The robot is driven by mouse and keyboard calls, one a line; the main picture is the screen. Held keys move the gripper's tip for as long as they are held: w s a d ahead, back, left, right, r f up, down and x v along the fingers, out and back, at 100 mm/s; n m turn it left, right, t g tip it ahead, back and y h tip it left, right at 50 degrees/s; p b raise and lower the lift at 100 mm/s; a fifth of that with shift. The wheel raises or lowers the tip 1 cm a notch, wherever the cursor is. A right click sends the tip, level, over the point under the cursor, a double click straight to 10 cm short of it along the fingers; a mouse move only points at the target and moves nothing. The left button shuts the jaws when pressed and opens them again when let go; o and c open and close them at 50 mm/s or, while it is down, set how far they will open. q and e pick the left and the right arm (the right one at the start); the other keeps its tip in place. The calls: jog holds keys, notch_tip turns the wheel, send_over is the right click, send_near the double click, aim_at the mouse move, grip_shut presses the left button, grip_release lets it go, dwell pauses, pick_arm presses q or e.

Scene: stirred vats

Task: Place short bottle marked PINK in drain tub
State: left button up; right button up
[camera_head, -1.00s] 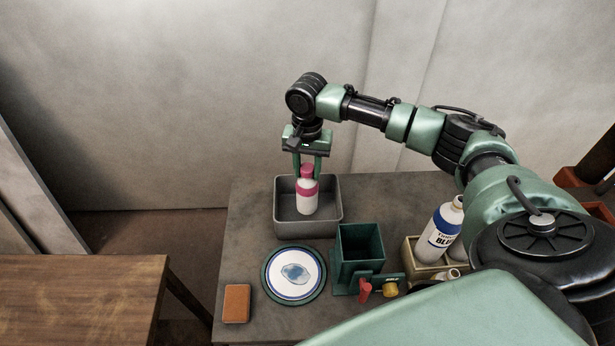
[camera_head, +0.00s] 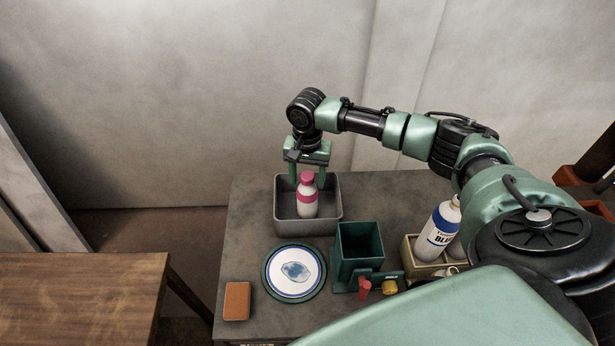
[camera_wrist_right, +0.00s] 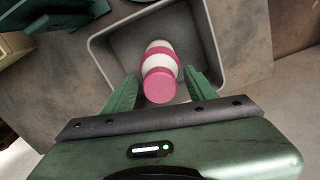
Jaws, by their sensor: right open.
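The short bottle (camera_head: 307,197) is white with a pink cap and a pink band. It stands upright inside the grey drain tub (camera_head: 325,229). My right gripper (camera_head: 307,177) is just above and behind the bottle, open, with its fingers apart. In the right wrist view, the bottle (camera_wrist_right: 160,68) lies between and ahead of the two green fingertips, inside the tub (camera_wrist_right: 208,40), with gaps to both fingers. Any lettering on the bottle is not readable. My left gripper does not show in any view.
A round plate (camera_head: 294,291) with a blue patch, a dark green square container (camera_head: 359,246) and an orange block (camera_head: 236,301) sit in front of the tub. A tan crate (camera_head: 411,262) holds a bottle marked BLUE (camera_head: 441,228). A wooden table (camera_head: 80,290) stands at left.

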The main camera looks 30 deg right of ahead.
notch_tip(320, 180, up, 12)
jog(key=b, duration=0.2)
jog(key=shift+r, duration=0.15)
dwell(0.5)
